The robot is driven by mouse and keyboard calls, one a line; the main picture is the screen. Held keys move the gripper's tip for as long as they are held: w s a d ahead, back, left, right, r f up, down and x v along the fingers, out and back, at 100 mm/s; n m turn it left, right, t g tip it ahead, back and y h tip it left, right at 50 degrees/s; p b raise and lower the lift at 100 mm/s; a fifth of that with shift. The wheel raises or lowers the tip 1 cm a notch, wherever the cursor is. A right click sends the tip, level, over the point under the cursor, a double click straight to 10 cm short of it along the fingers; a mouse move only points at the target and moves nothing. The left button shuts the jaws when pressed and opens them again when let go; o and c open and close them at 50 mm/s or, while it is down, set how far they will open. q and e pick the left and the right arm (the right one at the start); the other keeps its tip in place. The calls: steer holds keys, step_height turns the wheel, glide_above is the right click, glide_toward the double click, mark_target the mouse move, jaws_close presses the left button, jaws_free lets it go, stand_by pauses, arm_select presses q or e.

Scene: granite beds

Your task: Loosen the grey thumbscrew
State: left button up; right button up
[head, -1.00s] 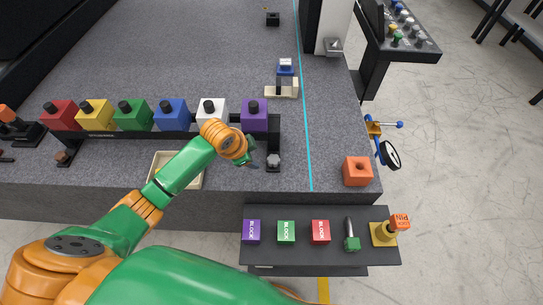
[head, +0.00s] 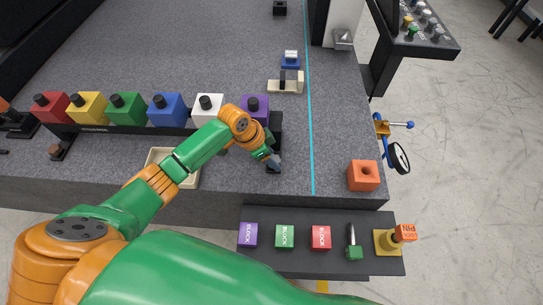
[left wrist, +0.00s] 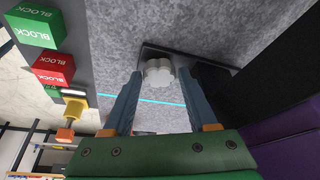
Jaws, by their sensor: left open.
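The grey thumbscrew (left wrist: 158,73) is a pale lobed knob on a dark bracket (left wrist: 188,62) in the left wrist view. In the head view it is mostly hidden by my left gripper (head: 273,162), over the right end of the dark rail (head: 137,128). The left wrist view shows this gripper (left wrist: 160,86) open, one blue-grey finger on each side of the knob. Whether the fingers touch it I cannot tell. My right gripper is not in view.
Red, yellow, green, blue, white and purple (head: 255,106) blocks stand along the rail. A brown thumbscrew (head: 56,151) is at its left end. A beige tray (head: 157,156) lies left of my gripper. An orange block (head: 363,175) stands right, past the cyan line.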

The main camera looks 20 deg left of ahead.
arm_select(q)
steer(key=shift+s+r, duration=0.1)
jaws_close()
steer(key=shift+r+n+p, duration=0.15)
steer(key=shift+n+p, duration=0.15)
steer(key=shift+p, duration=0.25)
steer(key=n+p, duration=0.1)
steer(key=p, duration=0.1)
steer(key=n+t+y+p, duration=0.1)
steer(key=n+p, duration=0.1)
steer(key=p, duration=0.1)
steer(key=shift+s+d+r+n, duration=0.1)
steer(key=shift+d+r+n, duration=0.1)
steer(key=shift+n, duration=0.1)
steer(key=shift+f+n+t+y+p, duration=0.1)
steer(key=shift+n+t+y+p, duration=0.3)
steer(key=shift+n+p, duration=0.7)
steer(key=shift+d+f+n+y+p, duration=0.15)
steer(key=shift+n+y+p, duration=0.45)
steer(key=shift+n, duration=0.9)
jaws_free()
steer(key=shift+f, duration=0.1)
